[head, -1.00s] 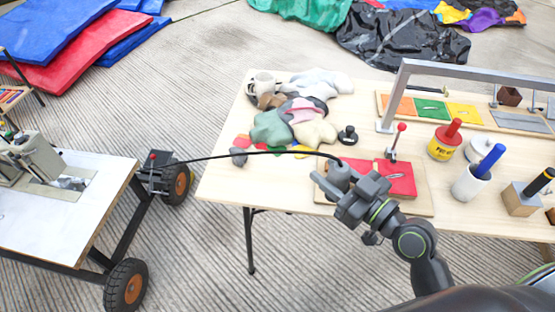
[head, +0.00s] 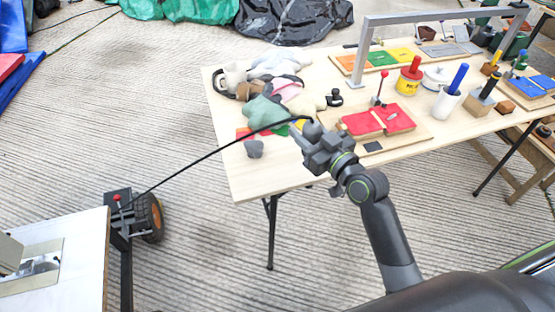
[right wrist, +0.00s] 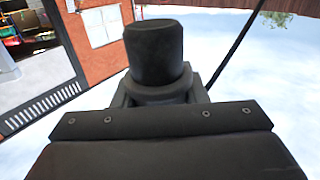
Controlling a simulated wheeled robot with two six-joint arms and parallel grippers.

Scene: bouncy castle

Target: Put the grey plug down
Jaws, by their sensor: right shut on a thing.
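My right gripper (head: 314,138) is shut on the grey plug (head: 312,129), above the front part of the wooden table. In the right wrist view the plug (right wrist: 153,52) is a dark grey, blunt cylinder standing out from between the jaws. A black cable (head: 215,152) runs from the plug end down left to the cart; it also shows in the right wrist view (right wrist: 236,45). The gripper hides part of the plug. My left gripper is not in view.
The table (head: 250,180) has bare wood at its front left. A grey lump (head: 254,148) lies near its left edge. Behind the gripper are a board with red panels (head: 362,123), a pile of cloths (head: 265,108) and a black knob (head: 334,98). The cart (head: 75,250) stands lower left.

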